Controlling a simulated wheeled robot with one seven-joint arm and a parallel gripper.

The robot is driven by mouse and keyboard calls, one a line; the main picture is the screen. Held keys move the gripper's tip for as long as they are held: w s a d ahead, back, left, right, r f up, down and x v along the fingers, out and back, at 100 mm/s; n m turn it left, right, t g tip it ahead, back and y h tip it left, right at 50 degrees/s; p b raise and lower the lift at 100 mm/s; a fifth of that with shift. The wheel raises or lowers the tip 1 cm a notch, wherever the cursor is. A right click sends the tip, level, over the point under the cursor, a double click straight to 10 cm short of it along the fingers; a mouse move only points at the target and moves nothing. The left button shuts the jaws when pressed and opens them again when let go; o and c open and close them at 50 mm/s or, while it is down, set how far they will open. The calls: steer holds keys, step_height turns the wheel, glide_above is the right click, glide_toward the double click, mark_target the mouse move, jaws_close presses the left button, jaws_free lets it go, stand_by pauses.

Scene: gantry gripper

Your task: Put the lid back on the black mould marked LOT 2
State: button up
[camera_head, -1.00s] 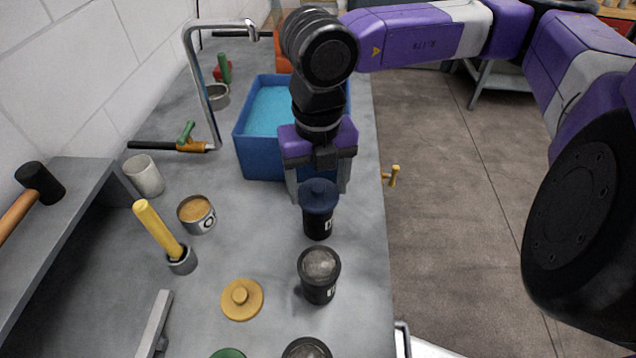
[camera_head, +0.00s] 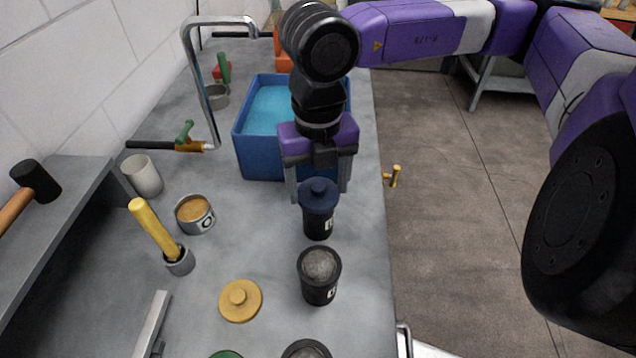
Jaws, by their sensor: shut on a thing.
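A dark blue lid (camera_head: 319,191) with a round knob is at the mouth of a black mould (camera_head: 319,226). I cannot tell if it is fully seated. My gripper (camera_head: 320,190) points down over this mould, its two fingers on either side of the lid and shut on it. A second black mould (camera_head: 320,288) stands in front, open and filled with grey material. Another dark mould (camera_head: 306,349) is cut off at the bottom edge. The white marks on the moulds are partly turned away, so I cannot read a lot number. A yellow lid (camera_head: 240,300) lies flat on the bench.
A blue tub (camera_head: 258,156) of blue contents stands just behind my gripper. A tin (camera_head: 195,215), a yellow-handled tool in a grey cup (camera_head: 179,262) and a pale cup (camera_head: 143,176) are to the left. A green thing (camera_head: 227,354) shows at the bottom. The bench's right edge is close.

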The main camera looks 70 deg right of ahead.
steer(key=o, duration=1.4)
steer(key=shift+o, duration=0.6)
steer(key=shift+r, duration=0.15)
steer(key=shift+r+p, duration=1.2)
steer(key=shift+r, duration=2.15)
jaws_close()
steer(key=shift+f+b, duration=2.7)
steer(key=shift+b, duration=0.6)
